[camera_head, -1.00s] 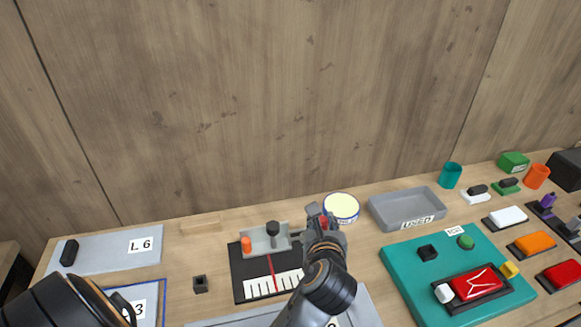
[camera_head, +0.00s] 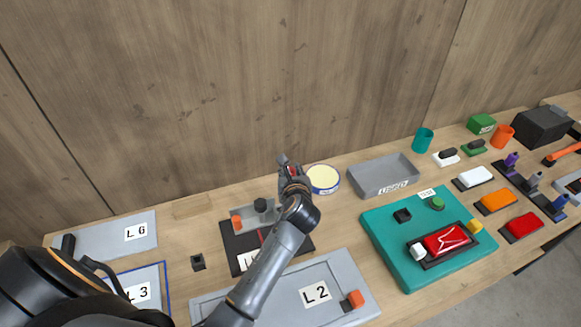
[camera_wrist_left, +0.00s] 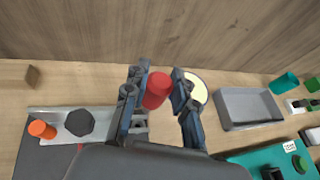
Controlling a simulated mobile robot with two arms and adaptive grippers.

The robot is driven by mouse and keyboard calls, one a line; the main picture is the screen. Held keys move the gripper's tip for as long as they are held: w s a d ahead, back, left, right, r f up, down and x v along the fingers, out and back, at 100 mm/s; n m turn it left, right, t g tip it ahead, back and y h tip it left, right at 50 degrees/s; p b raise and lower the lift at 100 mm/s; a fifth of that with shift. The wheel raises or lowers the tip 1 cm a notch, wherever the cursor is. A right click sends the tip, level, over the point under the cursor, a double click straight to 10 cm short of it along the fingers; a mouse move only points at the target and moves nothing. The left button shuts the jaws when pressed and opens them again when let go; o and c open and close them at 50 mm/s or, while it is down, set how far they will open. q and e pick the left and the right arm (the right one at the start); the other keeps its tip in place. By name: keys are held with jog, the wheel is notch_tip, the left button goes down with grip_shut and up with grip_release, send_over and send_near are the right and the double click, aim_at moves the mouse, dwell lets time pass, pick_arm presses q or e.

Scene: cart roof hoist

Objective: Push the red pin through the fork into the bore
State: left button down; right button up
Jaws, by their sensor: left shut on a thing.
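My left gripper (camera_wrist_left: 155,88) is shut on the red pin (camera_wrist_left: 157,90), whose round red end faces the left wrist camera. In the head view my left gripper (camera_head: 288,168) is above the back right end of the fixture, with a bit of red between its fingers. The fixture has a grey block (camera_wrist_left: 60,122) with an orange knob (camera_wrist_left: 42,129) and a black knob (camera_wrist_left: 80,122), on a black base (camera_head: 231,241). Grey metal shows behind the left finger in the left wrist view. I cannot make out the fork or bore; my gripper and arm cover that end. My right gripper is not in view.
A yellow-topped round tin (camera_head: 323,180) stands right of my gripper. A grey tray (camera_head: 384,177) and a teal board (camera_head: 376,236) lie farther right. A grey L2 panel (camera_head: 350,266) is in front. The wooden wall (camera_head: 200,90) rises behind.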

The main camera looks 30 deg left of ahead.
pick_arm(q)
notch_tip(320, 180, down, 4)
jog(key=shift+r+b, duration=0.1)
jog(key=shift+b, duration=0.85)
jog(key=shift+f+b, duration=0.4)
jog(key=shift+f, duration=0.55)
jog(key=shift+p, duration=0.45)
